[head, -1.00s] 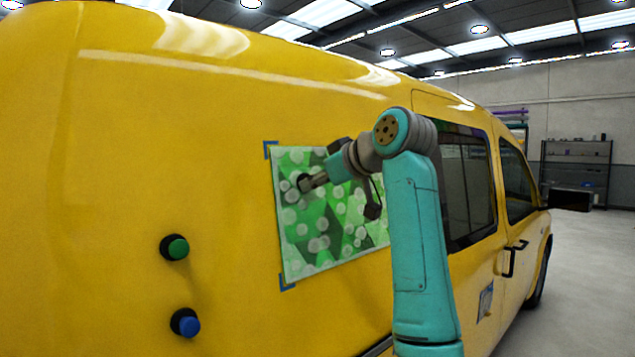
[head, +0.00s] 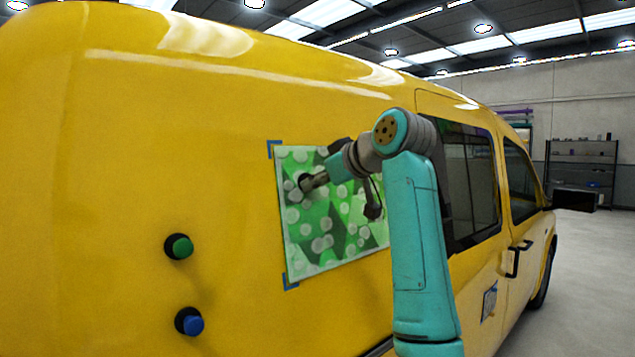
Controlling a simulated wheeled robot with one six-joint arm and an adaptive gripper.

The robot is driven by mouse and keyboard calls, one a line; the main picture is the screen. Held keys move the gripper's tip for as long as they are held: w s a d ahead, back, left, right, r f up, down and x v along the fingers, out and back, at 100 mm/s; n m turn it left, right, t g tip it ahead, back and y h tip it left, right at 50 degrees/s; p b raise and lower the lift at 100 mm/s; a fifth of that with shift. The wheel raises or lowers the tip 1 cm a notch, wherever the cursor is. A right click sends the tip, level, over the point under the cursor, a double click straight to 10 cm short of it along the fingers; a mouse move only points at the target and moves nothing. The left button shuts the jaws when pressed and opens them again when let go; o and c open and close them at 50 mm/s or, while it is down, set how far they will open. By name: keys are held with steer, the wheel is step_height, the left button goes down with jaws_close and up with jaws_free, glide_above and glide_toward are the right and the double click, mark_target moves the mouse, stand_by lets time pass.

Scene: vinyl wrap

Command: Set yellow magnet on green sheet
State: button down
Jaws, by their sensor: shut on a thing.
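The green sheet (head: 318,251), patterned with pale dots, lies flat against the side of the yellow van between blue corner marks. My gripper (head: 306,183) is at the upper left part of the sheet, pointing left toward the van side. It is shut on a small dark thing at its tips, likely the magnet. Its yellow colour cannot be made out, and the fingers hide part of it. I cannot tell whether it touches the sheet. My arm hides the sheet's right side.
A green magnet (head: 179,247) and a blue magnet (head: 189,322), each with a dark base, sit on the van side (head: 110,190) left of the sheet. A small blue patch (head: 489,300) is on the van's door area. Shelves (head: 581,170) stand far right.

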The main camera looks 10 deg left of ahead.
steer(key=c, duration=0.8)
jaws_free()
